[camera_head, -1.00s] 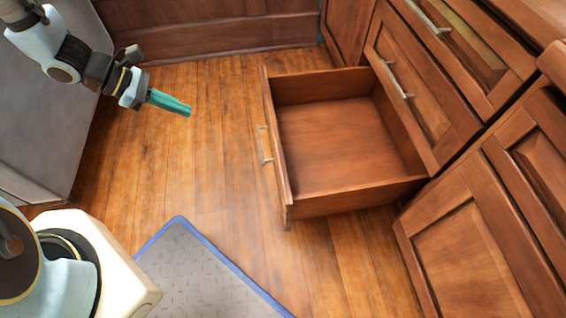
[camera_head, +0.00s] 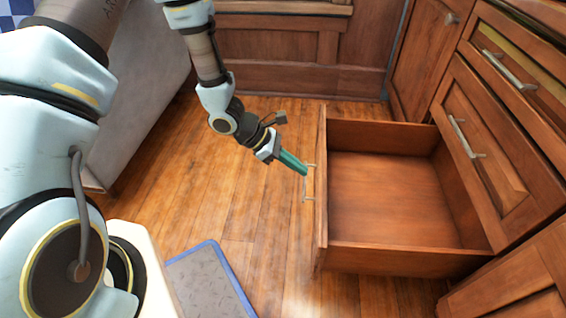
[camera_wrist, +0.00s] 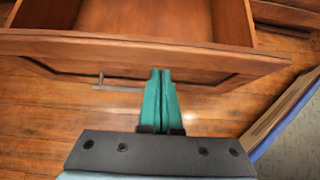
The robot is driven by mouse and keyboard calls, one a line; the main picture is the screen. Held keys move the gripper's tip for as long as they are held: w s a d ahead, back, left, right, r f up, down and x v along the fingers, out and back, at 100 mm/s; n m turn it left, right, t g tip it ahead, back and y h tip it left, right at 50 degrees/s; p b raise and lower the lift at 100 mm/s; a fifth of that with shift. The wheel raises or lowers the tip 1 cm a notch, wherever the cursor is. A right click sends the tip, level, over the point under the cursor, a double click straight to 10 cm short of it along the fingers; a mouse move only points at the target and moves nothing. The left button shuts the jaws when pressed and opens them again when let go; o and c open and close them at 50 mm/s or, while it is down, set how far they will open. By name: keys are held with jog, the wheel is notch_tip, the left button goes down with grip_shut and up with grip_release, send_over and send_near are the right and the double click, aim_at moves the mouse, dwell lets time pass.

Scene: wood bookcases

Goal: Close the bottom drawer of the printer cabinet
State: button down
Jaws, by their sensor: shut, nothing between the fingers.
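The bottom drawer (camera_head: 395,262) of the wood cabinet is pulled far out and empty in the head view. Its front panel (camera_head: 321,215) faces left and carries a metal bar handle (camera_head: 305,190). My gripper (camera_head: 304,170), with green fingers, is shut and empty at the outer side of the drawer front, by the upper end of the handle. In the wrist view, the fingertips (camera_wrist: 161,73) are close to the drawer front (camera_wrist: 130,60), right of the handle (camera_wrist: 101,80). I cannot tell whether they touch the panel.
Closed drawers with bar handles (camera_head: 465,135) are above the open drawer. A grey mat with a blue edge (camera_head: 208,285) lies on the wood floor (camera_head: 245,215). A grey panel (camera_head: 135,110) stands at left.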

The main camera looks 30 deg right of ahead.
jog(key=shift+s+d, duration=0.75)
jog(key=shift+d, duration=0.2)
jog(key=s+d+b, duration=0.4)
jog(key=s+d, duration=1.7)
jog(key=d, duration=0.5)
jog(key=shift+a, duration=0.15)
